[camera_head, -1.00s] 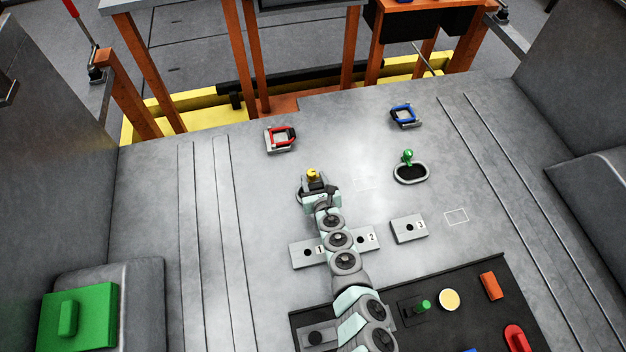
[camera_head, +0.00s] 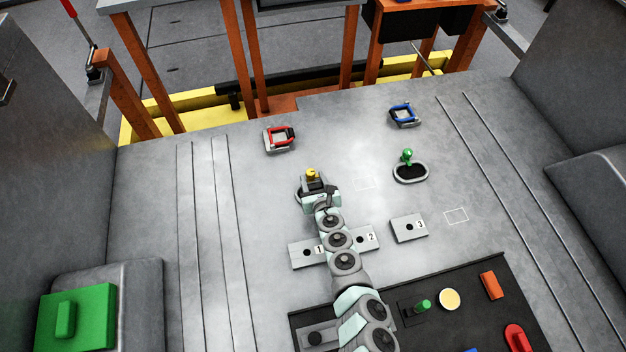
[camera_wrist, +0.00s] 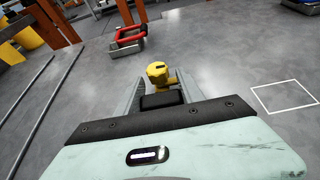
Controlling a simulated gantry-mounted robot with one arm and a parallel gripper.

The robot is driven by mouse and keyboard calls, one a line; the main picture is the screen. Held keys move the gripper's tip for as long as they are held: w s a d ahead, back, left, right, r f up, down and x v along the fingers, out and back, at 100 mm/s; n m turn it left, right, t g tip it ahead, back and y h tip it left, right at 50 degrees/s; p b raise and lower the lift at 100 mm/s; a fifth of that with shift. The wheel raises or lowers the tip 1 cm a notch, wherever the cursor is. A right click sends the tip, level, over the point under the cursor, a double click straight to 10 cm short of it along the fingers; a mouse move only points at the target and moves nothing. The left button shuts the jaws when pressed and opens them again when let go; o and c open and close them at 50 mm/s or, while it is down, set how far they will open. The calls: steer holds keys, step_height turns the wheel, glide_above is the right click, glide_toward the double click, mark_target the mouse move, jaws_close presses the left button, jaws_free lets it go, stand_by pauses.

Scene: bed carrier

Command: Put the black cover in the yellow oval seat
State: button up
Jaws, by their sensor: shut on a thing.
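My gripper (camera_head: 314,187) is at the pale oval seat with the yellow knob (camera_head: 311,174), left of the middle of the grey floor. In the wrist view my gripper (camera_wrist: 160,98) is shut on a dark piece, which appears to be the black cover (camera_wrist: 160,102). The yellow knob (camera_wrist: 158,72) stands just beyond it, close to the fingertips. The oval seat's pale rim (camera_head: 299,192) shows at the left of my gripper. My gripper hides most of the seat and cover, so I cannot tell whether the cover is seated.
An oval seat with a green knob (camera_head: 408,157) stands to the right. A red-framed block (camera_head: 280,139) and a blue-framed block (camera_head: 404,115) lie farther back. Numbered plates, including plate 3 (camera_head: 409,229), and a dark mat with coloured pieces are nearer. The floor between the oval seats is clear.

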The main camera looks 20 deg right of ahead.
steer(key=shift+f, duration=0.25)
steer(key=shift+r, duration=0.35)
steer(key=shift+r+p, duration=2.45)
steer(key=shift+r, duration=0.05)
